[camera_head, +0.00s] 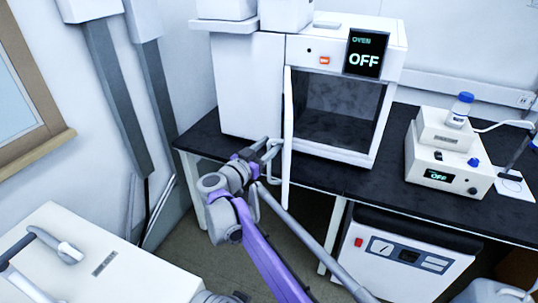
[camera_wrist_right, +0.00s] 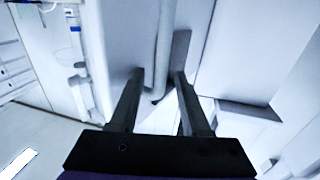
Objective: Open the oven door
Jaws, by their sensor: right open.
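The white oven (camera_head: 300,52) stands on the black bench, its display (camera_head: 366,55) reading OFF. Its door (camera_head: 288,150) stands swung out from the left side of the front, seen nearly edge-on, and the dark chamber (camera_head: 335,108) is open to view and looks empty. My right gripper (camera_head: 270,150) is at the left face of the door, at the end of my purple and grey arm. In the right wrist view my right gripper (camera_wrist_right: 160,74) is open, and a pale upright bar (camera_wrist_right: 163,45), apparently the door handle, runs between its fingers. Contact cannot be told. My left gripper is not in view.
On the black bench (camera_head: 400,190) to the right stands a white device (camera_head: 450,160) with a blue-capped bottle (camera_head: 460,108). A white unit with a gauge (camera_head: 400,262) is below. A white box with a grey handle (camera_head: 100,280) is at lower left.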

